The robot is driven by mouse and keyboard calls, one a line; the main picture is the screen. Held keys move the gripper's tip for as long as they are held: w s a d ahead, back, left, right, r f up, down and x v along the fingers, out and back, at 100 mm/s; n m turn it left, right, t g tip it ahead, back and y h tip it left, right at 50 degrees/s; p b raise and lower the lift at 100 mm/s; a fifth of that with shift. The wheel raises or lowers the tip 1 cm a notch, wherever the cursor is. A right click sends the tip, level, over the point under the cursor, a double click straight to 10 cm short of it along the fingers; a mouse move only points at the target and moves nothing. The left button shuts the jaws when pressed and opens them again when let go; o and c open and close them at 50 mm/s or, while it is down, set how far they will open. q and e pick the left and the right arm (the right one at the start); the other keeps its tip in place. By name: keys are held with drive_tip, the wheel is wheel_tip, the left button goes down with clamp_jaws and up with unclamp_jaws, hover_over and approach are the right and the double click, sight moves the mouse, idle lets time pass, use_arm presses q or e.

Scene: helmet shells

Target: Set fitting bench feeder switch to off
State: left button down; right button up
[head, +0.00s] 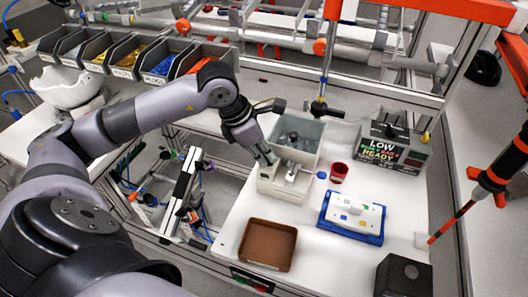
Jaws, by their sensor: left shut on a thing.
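The feeder (318,133) is a pale grey box with an open hopper on the white fitting bench (232,222). On its lower front part is a small metal switch lever (292,172), with a blue knob (321,175) to its right. My left gripper (272,161) reaches down from the upper left to the feeder's front. It is shut on what looks like the switch, though its fingers hide most of the contact. I cannot read the switch's setting. My right gripper is not in view.
A red cup (338,172), a blue tray (351,237) with a white plate, a brown tray (267,265) and a black box (403,276) stand on the bench. A vertical tool (321,85) hangs behind the feeder.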

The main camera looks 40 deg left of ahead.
use_arm(q)
drive_tip(key=shift+a+f+m+b, duration=0.1)
drive_tip(key=shift+m+b, duration=0.3)
drive_tip(key=shift+b, duration=0.15)
drive_tip(key=shift+w+m+g+h+b, duration=0.2)
drive_tip(key=shift+m+g+h+b, duration=0.15)
drive_tip(key=shift+m+b, duration=0.65)
drive_tip(key=m+g+h+b, duration=0.1)
drive_tip(key=m+b, duration=0.1)
drive_tip(key=m, duration=0.2)
drive_tip(key=shift+w+a, duration=0.1)
drive_tip(key=shift+w, duration=0.05)
drive_tip(key=shift+m+g, duration=0.25)
drive_tip(key=shift+m, duration=0.05)
drive_tip(key=c, duration=1.7)
unclamp_jaws()
